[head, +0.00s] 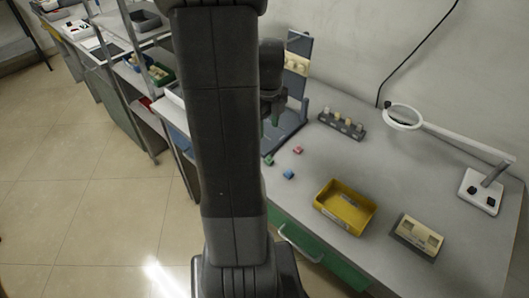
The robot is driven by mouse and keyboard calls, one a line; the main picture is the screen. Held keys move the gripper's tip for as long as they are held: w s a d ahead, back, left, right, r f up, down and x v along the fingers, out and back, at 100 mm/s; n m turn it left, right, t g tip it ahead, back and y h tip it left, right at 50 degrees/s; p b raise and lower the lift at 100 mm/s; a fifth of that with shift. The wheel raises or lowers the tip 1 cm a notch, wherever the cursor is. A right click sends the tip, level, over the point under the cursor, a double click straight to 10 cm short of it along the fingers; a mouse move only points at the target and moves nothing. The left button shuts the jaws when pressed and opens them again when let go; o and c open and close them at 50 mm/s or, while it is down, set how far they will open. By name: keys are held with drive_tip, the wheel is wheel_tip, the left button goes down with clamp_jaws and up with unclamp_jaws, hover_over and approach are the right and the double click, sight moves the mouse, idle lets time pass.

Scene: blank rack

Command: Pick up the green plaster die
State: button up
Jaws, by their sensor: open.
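A small green die (268,160) lies on the grey bench top, close to the right edge of my dark arm in the picture. My gripper (273,118) shows only in part beside the arm, above the bench and up the picture from the green die. It is open and apart from the die. Its fingers are small and dark here, and the arm hides part of the area around them.
A pink die (297,150) and a blue die (288,174) lie near the green one. A yellow bin (344,208), a holder with pegs (342,124) and a magnifier lamp (403,117) stand to the right. A dark stand (298,62) rises behind my gripper.

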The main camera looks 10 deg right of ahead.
hover_over(270, 157)
drive_tip(key=f, duration=0.7)
drive_tip(key=shift+w+a+f, duration=0.15)
drive_tip(key=shift+a+f, duration=0.2)
drive_tip(key=shift+f, duration=0.05)
drive_tip(key=f, duration=0.4)
drive_tip(key=shift+s+d+f, duration=0.1)
drive_tip(key=shift+s+d, duration=0.1)
drive_tip(key=shift+d, duration=0.2)
drive_tip(key=shift+f, duration=0.6)
drive_tip(key=shift+c, duration=0.2)
clamp_jaws()
